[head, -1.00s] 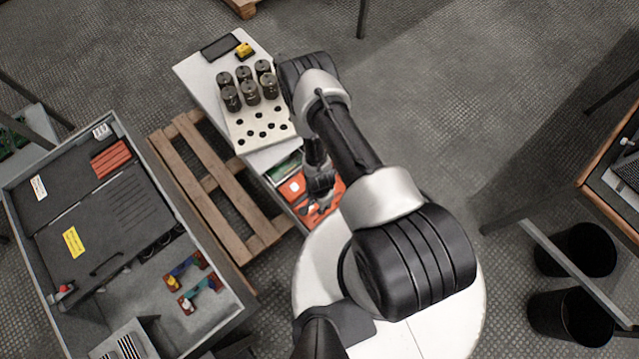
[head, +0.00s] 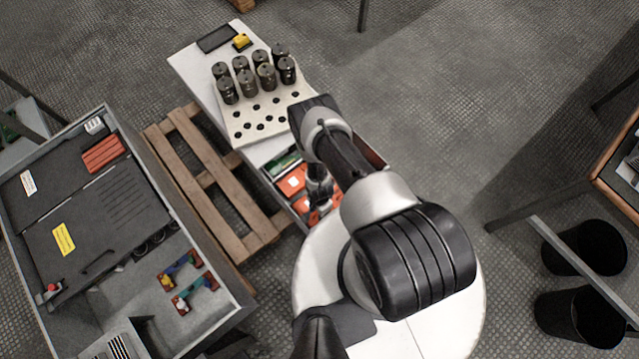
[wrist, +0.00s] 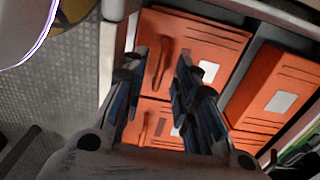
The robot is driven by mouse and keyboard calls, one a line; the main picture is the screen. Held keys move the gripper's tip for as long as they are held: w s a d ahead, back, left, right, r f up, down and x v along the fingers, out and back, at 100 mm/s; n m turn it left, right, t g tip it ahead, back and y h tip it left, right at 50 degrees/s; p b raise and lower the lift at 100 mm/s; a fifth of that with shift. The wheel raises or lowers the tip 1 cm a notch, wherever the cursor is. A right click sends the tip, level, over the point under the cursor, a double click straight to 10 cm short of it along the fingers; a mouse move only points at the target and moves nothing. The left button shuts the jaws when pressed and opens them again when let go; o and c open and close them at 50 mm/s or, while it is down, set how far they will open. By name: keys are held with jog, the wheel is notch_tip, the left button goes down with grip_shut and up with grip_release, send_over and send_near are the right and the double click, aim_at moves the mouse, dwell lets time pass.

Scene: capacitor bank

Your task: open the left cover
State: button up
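The cabinet (head: 172,176) at the left of the head view has a dark grey cover (head: 118,218) with a yellow label and a black bar handle (head: 97,262). A second dark panel (head: 55,160) with a white label lies beside it. Both look closed; I cannot tell which is the left cover. My gripper (head: 318,196) is well to the right of the cabinet, over the end of the cart. In the wrist view its fingers (wrist: 160,82) are apart and empty, above orange boxes (wrist: 207,42) with handles.
The cart (head: 195,75) carries several dark cylinders (head: 266,76) in a holed rack. A wooden pallet (head: 205,170) lies between cart and cabinet. Coloured parts (head: 188,283) sit in the cabinet's open section. Black bins (head: 575,320) and a table are at right.

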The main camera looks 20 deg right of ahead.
jog(key=shift+c, duration=0.2)
grip_shut()
dwell(0.6)
